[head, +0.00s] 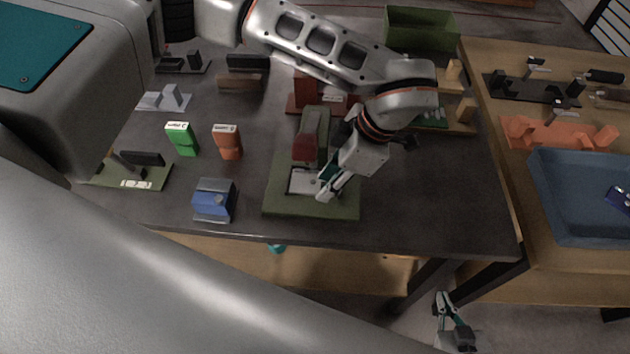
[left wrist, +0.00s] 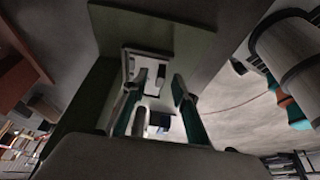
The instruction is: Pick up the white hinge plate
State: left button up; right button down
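The white hinge plate (head: 302,182) lies on a dark green fixture (head: 285,205) near the table's front edge. My left gripper (head: 326,188) reaches down over its right side and hides part of it. In the left wrist view the fingers (left wrist: 160,76) stand apart, with the pale plate (left wrist: 158,58) in front of and between their tips. I cannot tell whether a finger touches it. My right gripper (head: 452,312) is low at the bottom right, away from the table, and its opening is unclear.
A red block (head: 308,145) stands on the fixture just behind the plate. A blue block (head: 214,200) is to its left, with green (head: 182,139) and orange (head: 228,142) blocks behind. A blue tray (head: 580,235) is on the right table. The dark table right of the fixture is clear.

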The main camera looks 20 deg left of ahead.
pick_arm(q)
grip_shut()
pick_arm(e)
jog(key=shift+f, duration=0.2)
jog(key=shift+s+f, duration=0.1)
